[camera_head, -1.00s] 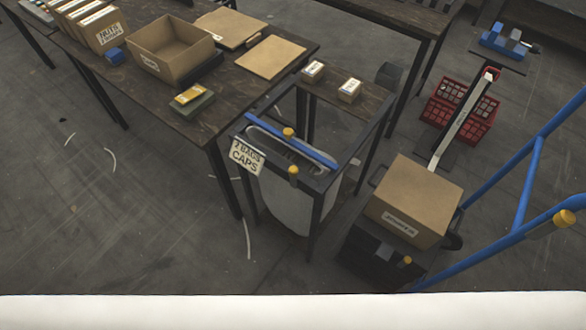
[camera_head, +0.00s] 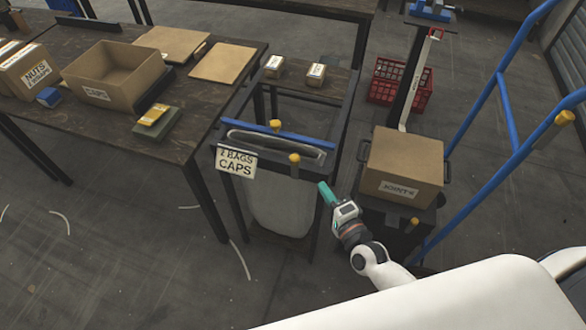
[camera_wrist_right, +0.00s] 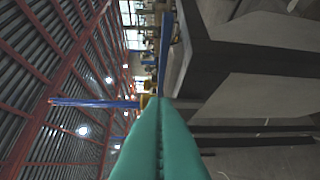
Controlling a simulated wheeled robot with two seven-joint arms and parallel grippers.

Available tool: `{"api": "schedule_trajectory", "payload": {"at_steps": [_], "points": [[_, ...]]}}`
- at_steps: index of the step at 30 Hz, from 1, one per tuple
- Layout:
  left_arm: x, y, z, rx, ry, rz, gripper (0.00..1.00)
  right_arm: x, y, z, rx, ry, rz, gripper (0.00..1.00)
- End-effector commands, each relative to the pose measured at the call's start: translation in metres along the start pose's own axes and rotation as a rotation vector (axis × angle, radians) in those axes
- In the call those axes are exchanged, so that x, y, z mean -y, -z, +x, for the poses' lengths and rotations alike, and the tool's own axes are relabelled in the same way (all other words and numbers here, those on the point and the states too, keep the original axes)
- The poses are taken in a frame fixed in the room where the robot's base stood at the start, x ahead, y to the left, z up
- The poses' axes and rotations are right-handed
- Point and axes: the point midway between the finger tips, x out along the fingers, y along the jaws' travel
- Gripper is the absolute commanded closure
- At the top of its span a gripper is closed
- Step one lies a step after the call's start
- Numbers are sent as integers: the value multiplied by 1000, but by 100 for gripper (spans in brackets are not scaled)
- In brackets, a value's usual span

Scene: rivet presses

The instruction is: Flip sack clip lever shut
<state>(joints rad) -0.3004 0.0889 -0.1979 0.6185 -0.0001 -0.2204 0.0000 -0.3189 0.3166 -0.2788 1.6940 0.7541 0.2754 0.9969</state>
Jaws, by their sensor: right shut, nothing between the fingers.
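The sack frame (camera_head: 231,192) is dark and stands at the end of the workbench. A pale translucent sack (camera_head: 283,205) hangs in it. A blue bar (camera_head: 262,134) with a yellow knob (camera_head: 275,124) lies across the sack's far side. A second yellow knob (camera_head: 294,160) stands at the front rail. My right gripper (camera_head: 326,190), with teal fingers, is shut and empty, just right of the frame's front corner and apart from that knob in the picture. In the wrist view, the shut fingers (camera_wrist_right: 160,135) point toward a yellow knob (camera_wrist_right: 146,101) and a blue bar (camera_wrist_right: 95,103). My left gripper is out of view.
A sign (camera_head: 236,161) reading CAPS hangs on the frame's left. Right of it stands a cardboard box (camera_head: 403,170) on a dark base, beside a blue rail (camera_head: 484,170).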

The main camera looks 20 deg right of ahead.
Motion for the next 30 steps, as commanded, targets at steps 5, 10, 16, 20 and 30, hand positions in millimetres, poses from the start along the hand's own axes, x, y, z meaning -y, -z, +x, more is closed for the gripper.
{"api": "schedule_trajectory", "payload": {"at_steps": [5, 10, 16, 20, 30], "points": [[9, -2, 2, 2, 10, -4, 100, -14, 0, 2, 4, -38, 53, 100], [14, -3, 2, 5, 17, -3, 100, -14, 0, 2, 3, -37, 52, 100], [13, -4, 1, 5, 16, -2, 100, -15, 0, 8, 4, -38, 50, 100], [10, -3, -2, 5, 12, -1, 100, -16, 0, 25, 4, -38, 50, 100], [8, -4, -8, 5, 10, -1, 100, -18, 0, 84, 3, -37, 49, 100]]}}
